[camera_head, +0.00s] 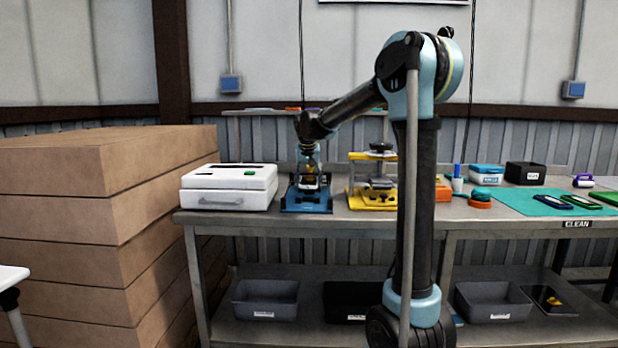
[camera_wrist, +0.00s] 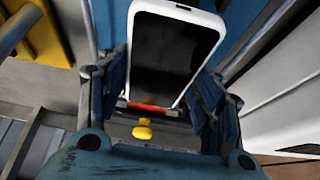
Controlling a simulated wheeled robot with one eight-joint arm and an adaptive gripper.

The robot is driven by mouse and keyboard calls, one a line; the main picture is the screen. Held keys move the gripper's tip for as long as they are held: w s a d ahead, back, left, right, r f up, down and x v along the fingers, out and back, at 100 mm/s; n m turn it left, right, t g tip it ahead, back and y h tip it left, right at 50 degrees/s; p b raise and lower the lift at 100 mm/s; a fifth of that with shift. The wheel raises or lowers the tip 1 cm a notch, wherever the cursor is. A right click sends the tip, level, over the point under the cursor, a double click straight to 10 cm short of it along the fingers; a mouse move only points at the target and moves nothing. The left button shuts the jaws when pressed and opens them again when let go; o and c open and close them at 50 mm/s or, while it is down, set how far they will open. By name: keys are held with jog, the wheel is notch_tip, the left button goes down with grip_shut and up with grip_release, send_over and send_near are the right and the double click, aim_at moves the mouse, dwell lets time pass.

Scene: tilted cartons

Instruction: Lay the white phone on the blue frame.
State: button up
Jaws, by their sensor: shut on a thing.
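The white phone (camera_wrist: 172,50) has a white rim and a dark screen. It sits between the two fingers of my gripper (camera_wrist: 160,95) in the wrist view, and the gripper is shut on it. The blue frame (camera_head: 306,200) stands on the bench between the white box and the yellow fixture. In the head view my gripper (camera_head: 310,181) is low over the blue frame. Blue surface (camera_wrist: 245,20) shows behind the phone in the wrist view. I cannot tell whether the phone touches the frame.
A white box (camera_head: 229,188) stands close on the left of the frame, and a yellow fixture (camera_head: 372,190) close on the right. Stacked brown cartons (camera_head: 90,220) are at the far left. A teal mat (camera_head: 535,203) with phones lies further right. Grey bins are on the lower shelf.

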jog(key=shift+f, duration=1.95)
jog(key=shift+f, duration=0.15)
jog(key=o, duration=1.4)
jog(key=v, duration=1.2)
jog(key=shift+d+f, duration=0.1)
